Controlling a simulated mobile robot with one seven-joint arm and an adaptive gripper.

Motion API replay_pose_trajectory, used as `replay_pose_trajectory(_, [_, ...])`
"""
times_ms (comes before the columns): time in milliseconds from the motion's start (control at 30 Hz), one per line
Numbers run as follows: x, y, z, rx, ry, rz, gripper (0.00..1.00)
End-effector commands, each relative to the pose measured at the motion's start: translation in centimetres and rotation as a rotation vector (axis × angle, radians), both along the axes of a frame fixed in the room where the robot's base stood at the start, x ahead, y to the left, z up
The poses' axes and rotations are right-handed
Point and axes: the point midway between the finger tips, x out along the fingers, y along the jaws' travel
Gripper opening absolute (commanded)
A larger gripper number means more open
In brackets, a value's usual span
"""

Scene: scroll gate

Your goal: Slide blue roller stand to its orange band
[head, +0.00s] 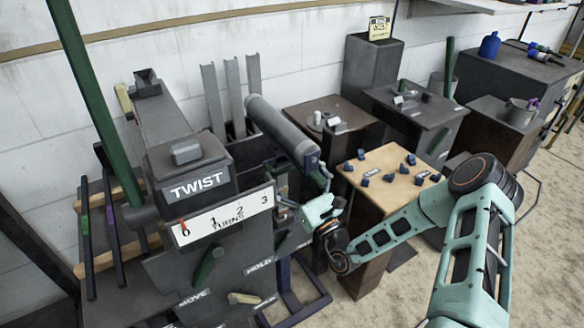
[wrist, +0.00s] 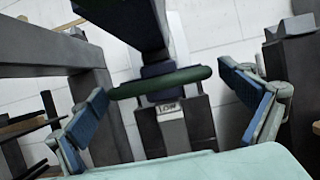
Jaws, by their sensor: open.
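A dark blue frame (head: 302,312), which looks like the base of the blue roller stand, is on the floor at the lower middle. Above it a long grey roller (head: 275,127) slopes down to a dark blue end piece (head: 308,155). My gripper (head: 318,208) is beside the lower end of this roller. In the wrist view my gripper (wrist: 163,84) is open, with a finger on each side of a green rounded bar (wrist: 185,78). I cannot tell whether the fingers touch the bar. A pale label (wrist: 171,108) is below it. I cannot make out an orange band.
The grey TWIST machine (head: 190,178) with its white scale (head: 222,215) stands left of my gripper. A wooden-topped table (head: 385,160) with several small blue blocks is close on the right. Dark cabinets (head: 425,110) stand behind. Open floor (head: 390,295) is at the lower right.

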Motion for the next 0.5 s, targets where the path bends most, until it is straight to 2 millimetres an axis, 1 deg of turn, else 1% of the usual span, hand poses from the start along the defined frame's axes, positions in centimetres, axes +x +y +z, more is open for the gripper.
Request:
replay_pose_trajectory(133, [-0.4, -0.2, -0.3, 0.0, 0.003, 0.002, 0.97])
replay_pose_trajectory(233, [-1.3, -0.9, -0.8, 0.0, 0.005, 0.0, 0.97])
replay_pose_trajectory(500, [-5.7, -4.0, -3.0, 0.0, 0.004, -0.002, 0.97])
